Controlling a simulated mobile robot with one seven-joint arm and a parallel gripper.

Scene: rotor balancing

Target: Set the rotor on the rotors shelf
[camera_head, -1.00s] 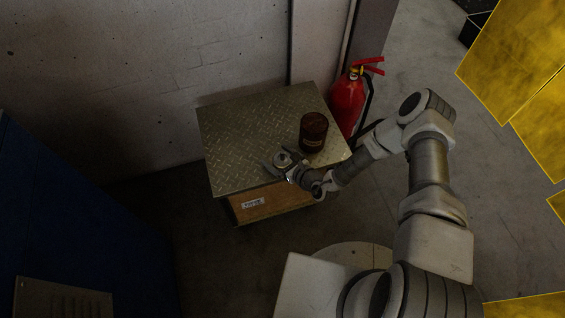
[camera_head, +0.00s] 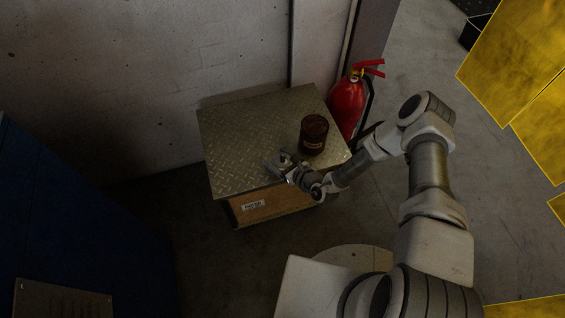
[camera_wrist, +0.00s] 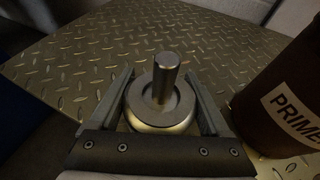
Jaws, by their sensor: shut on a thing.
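The rotor (camera_wrist: 165,90) is a grey metal disc with an upright shaft, seen close in the wrist view. My gripper (camera_wrist: 165,103) is shut on it, with one finger on each side of the disc. In the head view my gripper (camera_head: 280,164) is over the front part of the shelf top (camera_head: 240,130), a diamond-plate metal surface that also fills the wrist view behind the rotor. The rotor (camera_head: 284,158) shows small between the fingers there. I cannot tell whether its underside touches the plate. A label on the wooden front (camera_head: 253,205) is too small to read.
A dark brown can (camera_head: 313,134) stands on the plate just right of my gripper; its label (camera_wrist: 293,110) begins "PRIME". A red fire extinguisher (camera_head: 347,105) stands beyond the right edge. A wall is behind. The plate's left and back parts are clear.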

